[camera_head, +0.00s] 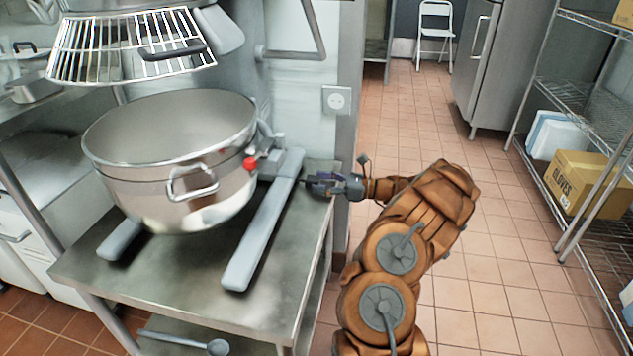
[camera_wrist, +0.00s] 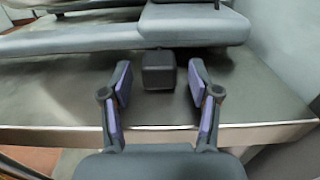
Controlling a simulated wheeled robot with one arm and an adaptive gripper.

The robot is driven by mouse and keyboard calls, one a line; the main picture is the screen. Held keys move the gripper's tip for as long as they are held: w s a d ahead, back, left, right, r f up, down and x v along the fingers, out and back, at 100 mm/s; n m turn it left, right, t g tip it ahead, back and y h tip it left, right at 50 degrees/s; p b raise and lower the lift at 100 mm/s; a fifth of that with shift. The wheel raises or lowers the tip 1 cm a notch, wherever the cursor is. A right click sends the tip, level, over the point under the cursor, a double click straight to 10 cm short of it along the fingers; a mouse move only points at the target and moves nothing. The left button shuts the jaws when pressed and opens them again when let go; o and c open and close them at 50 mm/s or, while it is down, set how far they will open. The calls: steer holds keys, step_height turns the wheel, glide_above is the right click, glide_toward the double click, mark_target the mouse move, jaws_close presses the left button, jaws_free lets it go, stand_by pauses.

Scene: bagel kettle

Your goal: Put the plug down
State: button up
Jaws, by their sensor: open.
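The plug (camera_wrist: 158,71) is a small dark block on the metal table (camera_wrist: 60,105), close to the grey mixer base (camera_wrist: 195,25). In the wrist view my gripper (camera_wrist: 160,80) is open, with one purple-lined finger on each side of the plug. A gap shows between the plug and each finger. In the head view my gripper (camera_head: 322,182) is low over the table's right edge, beside the mixer's leg (camera_head: 262,235). The plug is too small and dark to make out clearly there.
A steel bowl (camera_head: 170,150) sits in the mixer left of my gripper. A wall socket (camera_head: 336,100) is on the post behind it. Wire shelves (camera_head: 590,110) with a gloves box (camera_head: 580,180) stand at right. The tiled floor between is clear.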

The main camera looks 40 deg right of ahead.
steer(key=p+v, duration=0.1)
steer(key=v, duration=0.9)
steer(key=shift+s+p, duration=0.25)
steer(key=shift+p, duration=0.15)
